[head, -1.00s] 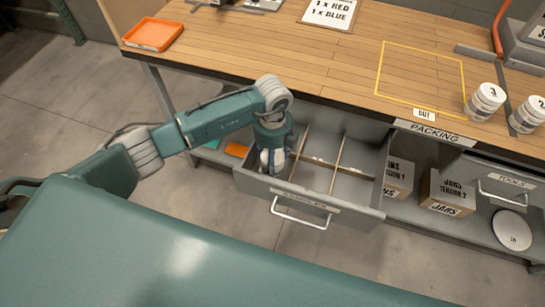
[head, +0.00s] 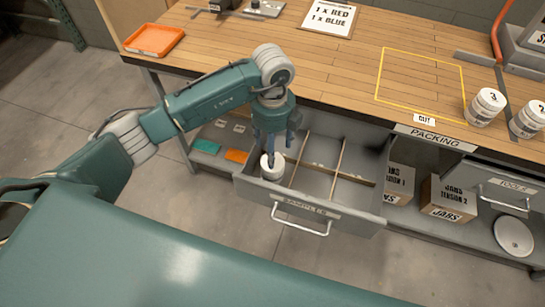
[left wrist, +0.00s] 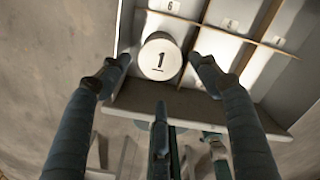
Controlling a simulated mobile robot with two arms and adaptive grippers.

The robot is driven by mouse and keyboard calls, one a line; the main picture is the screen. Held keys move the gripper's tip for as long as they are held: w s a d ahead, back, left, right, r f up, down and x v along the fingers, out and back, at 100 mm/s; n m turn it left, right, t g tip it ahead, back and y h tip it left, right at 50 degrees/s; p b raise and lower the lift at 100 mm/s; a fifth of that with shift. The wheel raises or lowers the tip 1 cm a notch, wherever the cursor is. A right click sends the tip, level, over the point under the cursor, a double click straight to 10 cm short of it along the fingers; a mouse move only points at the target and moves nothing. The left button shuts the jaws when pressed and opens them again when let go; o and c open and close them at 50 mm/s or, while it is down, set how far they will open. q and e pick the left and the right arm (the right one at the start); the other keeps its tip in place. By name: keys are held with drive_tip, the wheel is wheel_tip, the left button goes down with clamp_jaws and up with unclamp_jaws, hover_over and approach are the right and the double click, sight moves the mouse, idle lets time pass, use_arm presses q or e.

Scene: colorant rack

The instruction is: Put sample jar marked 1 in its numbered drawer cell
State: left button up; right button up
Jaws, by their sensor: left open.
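The white sample jar (head: 272,167) stands in the front left cell of the open samples drawer (head: 305,207). In the left wrist view the jar's lid (left wrist: 160,57) shows a black 1 and faces up. My left gripper (head: 273,147) is open just above the jar, and its fingers are apart from the lid in the left wrist view (left wrist: 158,85). Cell labels 6 and 5 show in the left wrist view; the label of the jar's own cell is hidden. My right gripper is not in view.
Jars marked 3 (head: 485,107) and 2 (head: 527,119) stand on the bench (head: 340,60) at the right. Wooden dividers (head: 337,168) split the drawer, and its other visible cells look empty. An orange tray (head: 153,40) lies at the back left. Boxes (head: 447,200) sit on the shelf below.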

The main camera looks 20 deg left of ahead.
use_arm(q)
drive_tip(key=shift+r, duration=1.5)
idle(0.3)
